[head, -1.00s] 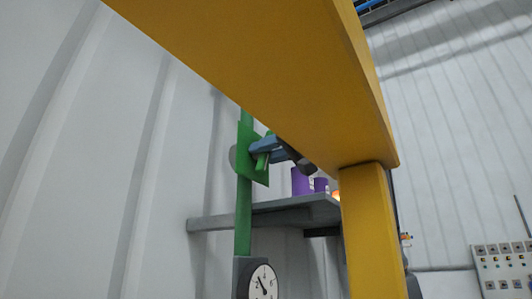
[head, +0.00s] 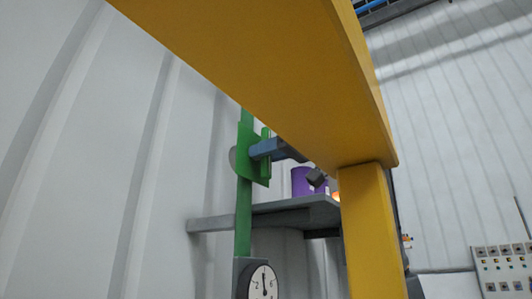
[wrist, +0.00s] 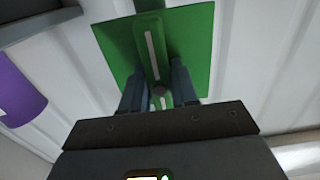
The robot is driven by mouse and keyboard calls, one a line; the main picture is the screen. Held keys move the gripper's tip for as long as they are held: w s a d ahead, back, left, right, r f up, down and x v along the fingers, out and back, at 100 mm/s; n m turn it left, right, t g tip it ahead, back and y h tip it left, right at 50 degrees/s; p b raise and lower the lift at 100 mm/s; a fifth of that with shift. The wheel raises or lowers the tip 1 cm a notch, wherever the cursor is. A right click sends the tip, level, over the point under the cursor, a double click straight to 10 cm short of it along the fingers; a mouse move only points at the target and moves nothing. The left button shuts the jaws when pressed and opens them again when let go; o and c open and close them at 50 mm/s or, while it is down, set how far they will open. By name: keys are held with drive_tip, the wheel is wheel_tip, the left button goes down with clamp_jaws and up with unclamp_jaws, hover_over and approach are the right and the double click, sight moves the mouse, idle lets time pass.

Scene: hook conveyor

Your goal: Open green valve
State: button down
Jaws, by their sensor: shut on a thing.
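The green valve has a square green plate (head: 245,150) on an upright green pipe (head: 243,215) by the wall. Its green handle (wrist: 151,42), with a pale stripe, stands in front of the plate and now looks about upright in the head view (head: 265,134). My gripper (wrist: 159,92) is shut on the handle, one dark finger on each side. In the head view my gripper (head: 262,150) reaches the handle from the right. The fingers hide part of the handle.
A round gauge (head: 264,283) sits lower on the pipe, its needle pointing about straight up. A grey shelf (head: 290,214) behind holds a purple container (head: 302,182), also at the left of the wrist view (wrist: 16,90). A control panel (head: 503,267) stands far right.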

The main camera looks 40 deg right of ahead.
drive_tip(key=shift+f, duration=0.15)
drive_tip(key=c, duration=1)
unclamp_jaws()
drive_tip(key=shift+o, duration=0.2)
drive_tip(key=shift+s, duration=0.1)
drive_tip(key=s+d+b, duration=0.1)
drive_tip(key=s+b, duration=0.1)
drive_tip(key=s, duration=0.5)
drive_tip(key=shift+s+d, duration=0.25)
